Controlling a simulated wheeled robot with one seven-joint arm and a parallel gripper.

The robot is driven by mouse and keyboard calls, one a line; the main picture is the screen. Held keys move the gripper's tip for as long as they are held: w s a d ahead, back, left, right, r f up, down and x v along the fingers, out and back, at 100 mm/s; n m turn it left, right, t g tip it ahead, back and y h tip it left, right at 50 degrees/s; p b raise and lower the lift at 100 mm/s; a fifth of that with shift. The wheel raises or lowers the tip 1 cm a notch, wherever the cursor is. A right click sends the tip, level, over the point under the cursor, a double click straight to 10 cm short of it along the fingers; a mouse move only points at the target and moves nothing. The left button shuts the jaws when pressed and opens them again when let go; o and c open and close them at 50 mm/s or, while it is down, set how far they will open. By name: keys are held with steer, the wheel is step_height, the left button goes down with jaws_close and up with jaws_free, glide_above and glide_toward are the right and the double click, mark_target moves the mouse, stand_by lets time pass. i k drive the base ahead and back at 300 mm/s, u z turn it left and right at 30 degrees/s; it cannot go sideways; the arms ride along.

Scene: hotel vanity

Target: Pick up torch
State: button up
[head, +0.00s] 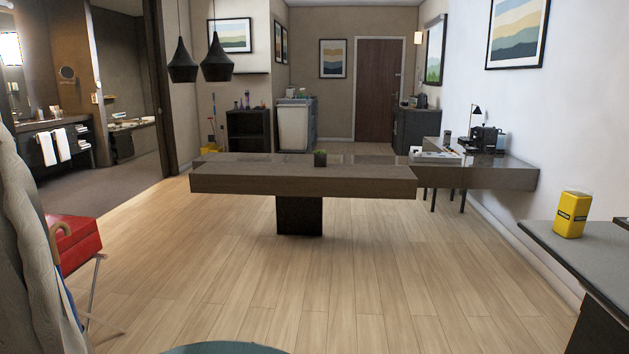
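I cannot make out a torch in the head view. Small objects on the far furniture are too small to tell apart. My gripper and arm are not in view.
A yellow container (570,214) stands on the right counter (560,240). A red case (76,240) is at left. The wooden floor (270,270) ahead is clear.

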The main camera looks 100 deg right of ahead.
mark_target(575, 202)
steer(key=z, duration=4.8)
steer(key=i, duration=0.5)
steer(key=u, duration=5.35)
